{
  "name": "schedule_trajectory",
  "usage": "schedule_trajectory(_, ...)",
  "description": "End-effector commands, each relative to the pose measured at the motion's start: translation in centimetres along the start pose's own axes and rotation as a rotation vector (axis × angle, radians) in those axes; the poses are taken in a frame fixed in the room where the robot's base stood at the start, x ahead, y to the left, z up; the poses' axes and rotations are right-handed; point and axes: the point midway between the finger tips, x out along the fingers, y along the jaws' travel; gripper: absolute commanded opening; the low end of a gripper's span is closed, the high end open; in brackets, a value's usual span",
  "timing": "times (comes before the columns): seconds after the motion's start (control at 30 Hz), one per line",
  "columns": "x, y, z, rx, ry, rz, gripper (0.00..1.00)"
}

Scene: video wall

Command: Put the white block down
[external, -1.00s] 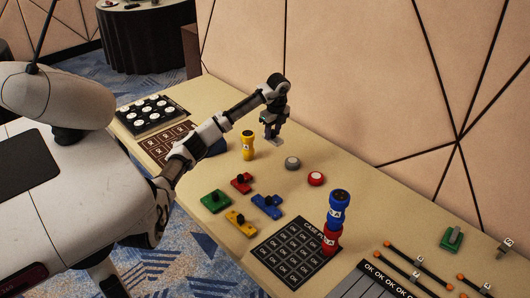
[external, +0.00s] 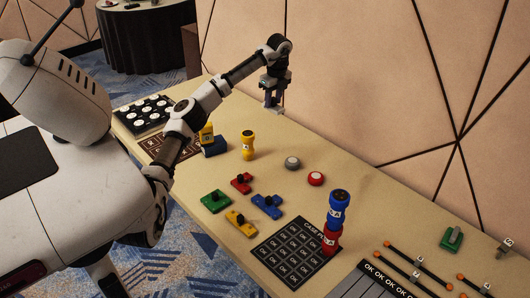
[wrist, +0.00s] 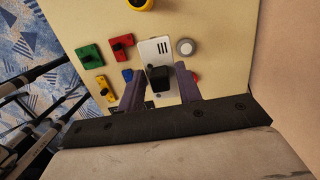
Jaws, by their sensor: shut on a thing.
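The white block (wrist: 154,47), a flat piece with black slots and a black knob, is between the fingers of my gripper (wrist: 160,82) in the wrist view. My gripper is shut on it by the knob. In the external view my gripper (external: 272,101) hangs above the back part of the table, well clear of the surface. The block is small and hard to make out there, partly hidden by the fingers.
On the table (external: 190,228) below stand a yellow cylinder (external: 248,152), a grey button (external: 292,162) and a red button (external: 315,179). Red (external: 242,182), green (external: 215,201), yellow (external: 240,223) and blue (external: 267,206) knobbed blocks lie nearer. A blue-and-red stack (external: 336,215) stands right.

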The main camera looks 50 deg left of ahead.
Motion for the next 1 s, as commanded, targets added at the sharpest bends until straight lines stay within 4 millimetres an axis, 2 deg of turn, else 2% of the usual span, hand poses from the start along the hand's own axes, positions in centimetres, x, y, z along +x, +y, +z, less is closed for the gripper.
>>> schedule_trajectory(0.03, -1.2, 0.0, 0.1, -0.004, -0.004, -0.004, 0.05)
schedule_trajectory(0.23, -3.7, 0.0, 0.4, -0.003, -0.003, -0.003, 0.05)
schedule_trajectory(0.47, -4.5, -0.1, -4.2, 0.119, -0.002, -0.016, 0.05)
schedule_trajectory(0.57, -5.1, 0.0, -6.9, 0.189, -0.002, -0.025, 0.05)
schedule_trajectory(0.77, -6.6, 1.4, -14.4, 0.393, -0.004, -0.049, 0.05)
schedule_trajectory(0.87, -7.5, 3.0, -19.3, 0.531, -0.005, -0.066, 0.05)
schedule_trajectory(1.0, -8.6, 6.7, -26.0, 0.742, -0.006, -0.091, 0.05)
